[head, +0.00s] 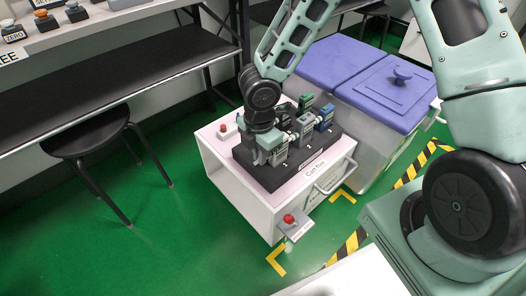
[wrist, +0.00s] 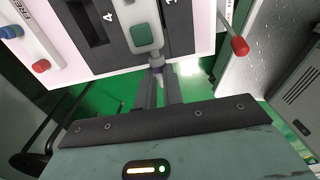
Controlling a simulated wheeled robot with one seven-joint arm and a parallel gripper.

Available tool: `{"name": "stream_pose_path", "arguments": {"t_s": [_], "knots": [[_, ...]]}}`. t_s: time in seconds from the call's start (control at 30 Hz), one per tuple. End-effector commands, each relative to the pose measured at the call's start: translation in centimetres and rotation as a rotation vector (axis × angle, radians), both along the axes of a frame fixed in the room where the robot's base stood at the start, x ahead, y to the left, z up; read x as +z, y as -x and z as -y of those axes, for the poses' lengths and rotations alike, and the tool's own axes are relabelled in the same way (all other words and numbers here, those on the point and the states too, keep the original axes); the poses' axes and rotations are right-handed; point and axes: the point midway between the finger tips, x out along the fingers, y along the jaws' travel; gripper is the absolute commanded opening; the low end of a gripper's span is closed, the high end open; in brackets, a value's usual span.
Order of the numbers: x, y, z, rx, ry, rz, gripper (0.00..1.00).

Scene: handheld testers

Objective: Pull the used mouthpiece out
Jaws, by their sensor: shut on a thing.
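In the wrist view my gripper (wrist: 158,76) has its two dark fingers close together, shut on the small pale-grey mouthpiece (wrist: 156,62). The mouthpiece is mostly hidden by the fingertips, and lies at the near end of a grey tester with a green panel (wrist: 142,36). I cannot tell whether it is still seated in the tester. The tester sits in a dark rack, beside an empty slot marked 4 (wrist: 89,22). In the head view my gripper (head: 267,143) is over the left part of the black rack (head: 303,168); its fingertips are hard to make out.
The rack stands on a white cart (head: 229,180) with a red button (head: 289,218) at its front corner. Several other testers, including a blue one (head: 325,116), stand close by. Purple-lidded bins (head: 385,92) are to the right. A black stool (head: 85,131) is to the left.

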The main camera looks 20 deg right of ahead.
Motion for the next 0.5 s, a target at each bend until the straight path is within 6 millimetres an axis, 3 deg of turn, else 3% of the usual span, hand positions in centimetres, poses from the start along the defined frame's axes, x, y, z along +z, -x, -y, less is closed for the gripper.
{"name": "stream_pose_path", "arguments": {"t_s": [0.5], "knots": [[0.0, 0.6, -1.9, 0.0, 0.001, 0.001, 0.0]]}}
